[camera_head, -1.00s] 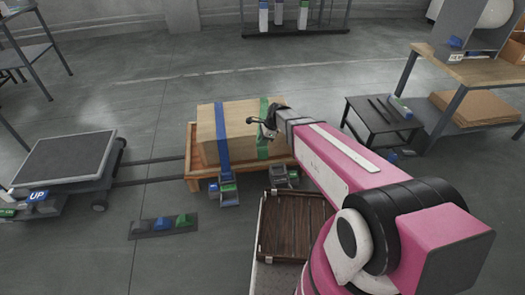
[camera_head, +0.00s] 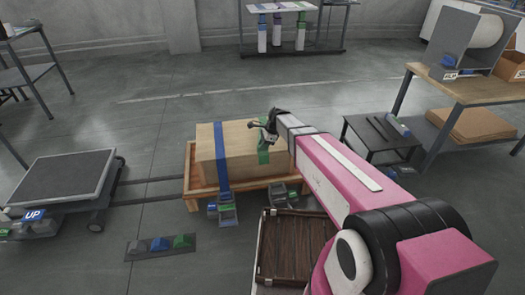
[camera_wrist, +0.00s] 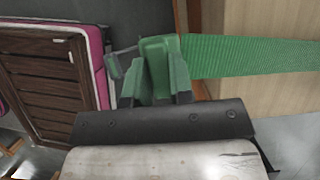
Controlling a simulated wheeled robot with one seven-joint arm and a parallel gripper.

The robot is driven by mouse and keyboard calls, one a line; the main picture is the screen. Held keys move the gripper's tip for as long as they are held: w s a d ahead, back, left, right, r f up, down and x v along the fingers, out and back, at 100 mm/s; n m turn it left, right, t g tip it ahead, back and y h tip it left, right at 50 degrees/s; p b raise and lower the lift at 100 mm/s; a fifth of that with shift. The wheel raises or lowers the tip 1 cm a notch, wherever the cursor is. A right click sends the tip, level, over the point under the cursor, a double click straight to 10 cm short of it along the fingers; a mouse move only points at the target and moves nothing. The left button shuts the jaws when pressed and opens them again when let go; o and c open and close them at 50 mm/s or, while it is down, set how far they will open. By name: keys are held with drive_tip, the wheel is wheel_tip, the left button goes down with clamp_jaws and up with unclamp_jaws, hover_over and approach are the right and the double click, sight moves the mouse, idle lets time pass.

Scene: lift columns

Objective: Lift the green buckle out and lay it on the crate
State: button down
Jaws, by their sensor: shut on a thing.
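A light wooden crate (camera_head: 240,150) sits on a wooden pallet with a green strap (camera_head: 263,155) over its right part. My gripper (camera_head: 266,130) is at the crate's upper right, beside this strap. In the wrist view, my gripper (camera_wrist: 157,88) is shut on the green buckle (camera_wrist: 160,52). The green strap (camera_wrist: 250,55) runs from the buckle to the right, across the crate's wooden face (camera_wrist: 270,90). The buckle's lower part is hidden by the fingers. In the head view I cannot make out the buckle in my gripper.
A blue strap (camera_head: 221,155) crosses the crate, with a ratchet (camera_head: 223,210) below. A slatted brown tray (camera_head: 290,250) is in front. A low black table (camera_head: 385,140) stands to the right, a flat cart (camera_head: 62,175) to the left. The floor behind the crate is clear.

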drive_tip(key=w, duration=2.7)
drive_tip(key=shift+d+f, duration=0.25)
drive_tip(key=shift+f, duration=1)
drive_tip(key=shift+d+f, duration=0.2)
drive_tip(key=shift+f, duration=1.05)
drive_tip(key=shift+f, duration=0.1)
drive_tip(key=shift+f, duration=0.75)
drive_tip(key=shift+f, duration=1.35)
drive_tip(key=c, duration=0.9)
unclamp_jaws()
drive_tip(key=v, duration=1.1)
drive_tip(key=shift+d+f, duration=0.1)
